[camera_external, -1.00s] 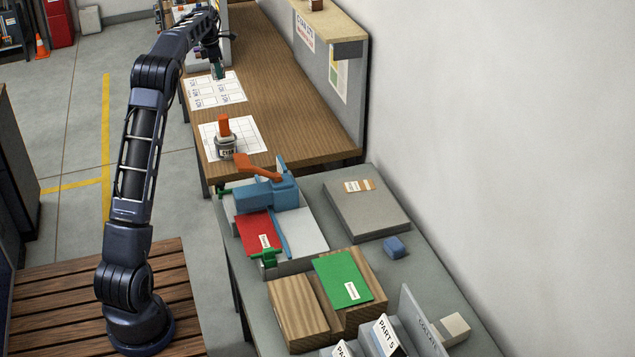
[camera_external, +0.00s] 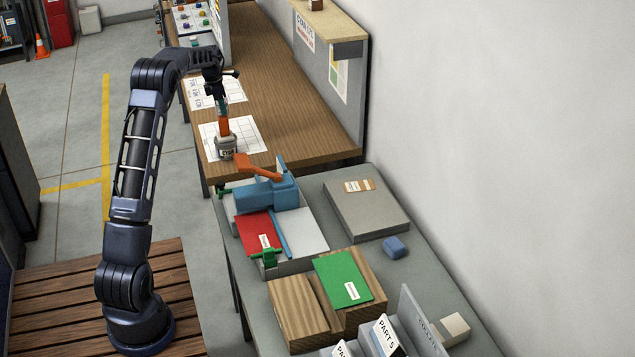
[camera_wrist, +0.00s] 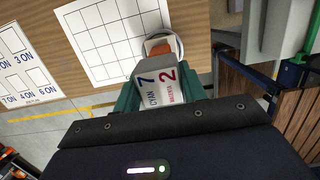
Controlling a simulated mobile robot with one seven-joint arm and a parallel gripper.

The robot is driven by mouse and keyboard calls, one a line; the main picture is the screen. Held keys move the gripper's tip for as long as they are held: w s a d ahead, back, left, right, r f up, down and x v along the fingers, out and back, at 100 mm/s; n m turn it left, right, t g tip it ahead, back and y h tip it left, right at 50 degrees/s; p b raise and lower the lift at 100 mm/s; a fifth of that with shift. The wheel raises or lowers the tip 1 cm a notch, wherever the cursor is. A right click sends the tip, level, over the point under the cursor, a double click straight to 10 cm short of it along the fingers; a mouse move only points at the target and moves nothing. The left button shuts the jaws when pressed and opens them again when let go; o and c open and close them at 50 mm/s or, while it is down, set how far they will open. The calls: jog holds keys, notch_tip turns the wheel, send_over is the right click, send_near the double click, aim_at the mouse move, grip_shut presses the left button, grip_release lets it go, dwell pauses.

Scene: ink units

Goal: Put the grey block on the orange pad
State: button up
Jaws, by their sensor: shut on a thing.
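My gripper (camera_external: 221,104) is low over the wooden bench, just above the orange cylinder (camera_external: 223,126) on a jar marked CYAN. In the wrist view its green fingers (camera_wrist: 160,90) are shut on a grey block (camera_wrist: 155,91), with faces marked "7 CYAN" and "2 MAGENTA". The block is hard to make out in the external view. Beyond it, the wrist view shows a round white rim with orange (camera_wrist: 160,44) at the grid sheet's edge, partly hidden by the block. I see no flat orange pad; whether the orange top is the pad, I cannot tell.
A grid sheet (camera_external: 250,133) lies under the jar, with a numbered sheet (camera_external: 232,90) farther back. Nearer stand a blue clamp (camera_external: 265,195) with an orange lever, a flat grey box (camera_external: 365,208) and a green sheet on wood (camera_external: 342,279). A panel bounds the right.

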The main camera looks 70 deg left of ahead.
jog(key=shift+f, duration=0.75)
jog(key=shift+f, duration=0.15)
jog(key=o, duration=1)
jog(key=shift+c, duration=0.2)
jog(key=r, duration=0.4)
jog(key=s+r, duration=0.1)
jog(key=r, duration=0.7)
jog(key=shift+s+r, duration=0.1)
jog(key=shift+s, duration=0.3)
